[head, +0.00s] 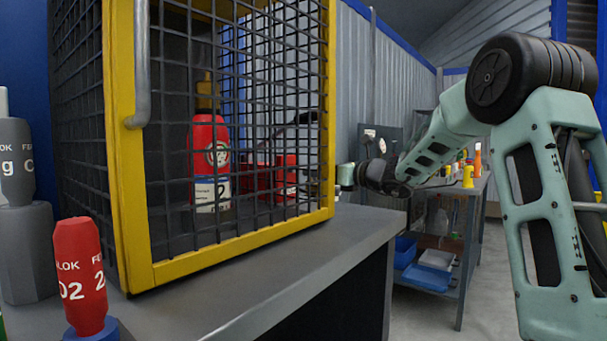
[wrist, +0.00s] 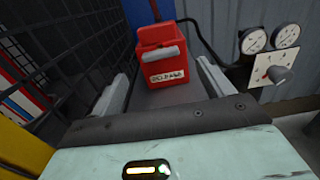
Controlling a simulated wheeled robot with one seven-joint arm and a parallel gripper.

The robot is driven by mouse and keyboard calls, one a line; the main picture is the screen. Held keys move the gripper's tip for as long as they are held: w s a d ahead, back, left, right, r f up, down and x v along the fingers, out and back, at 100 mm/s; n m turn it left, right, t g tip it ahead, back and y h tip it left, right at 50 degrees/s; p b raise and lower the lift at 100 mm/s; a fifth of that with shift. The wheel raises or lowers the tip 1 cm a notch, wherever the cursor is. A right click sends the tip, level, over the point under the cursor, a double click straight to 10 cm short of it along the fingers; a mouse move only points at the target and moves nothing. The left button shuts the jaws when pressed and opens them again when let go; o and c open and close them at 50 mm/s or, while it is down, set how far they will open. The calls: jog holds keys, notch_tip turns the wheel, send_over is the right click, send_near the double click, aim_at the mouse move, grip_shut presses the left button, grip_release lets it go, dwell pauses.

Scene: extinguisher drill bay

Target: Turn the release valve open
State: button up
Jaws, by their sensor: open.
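A red box (wrist: 163,55) with a white label lies ahead between the fingers. In the head view my gripper (head: 322,178) is beside the cage's right edge, its fingers partly hidden by the mesh.
A yellow-framed mesh cage (head: 140,150) stands on the grey bench (head: 300,265), with a red extinguisher (head: 208,150) seen through the mesh. A red bottle (head: 80,270) is at the front left. A shelf unit with blue bins (head: 405,250) stands behind at right.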

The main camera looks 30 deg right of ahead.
jog(key=x, duration=0.6)
jog(key=shift+w+a+b, duration=0.1)
jog(key=shift+w+b, duration=0.2)
jog(key=shift+w, duration=0.05)
jog(key=c, duration=1)
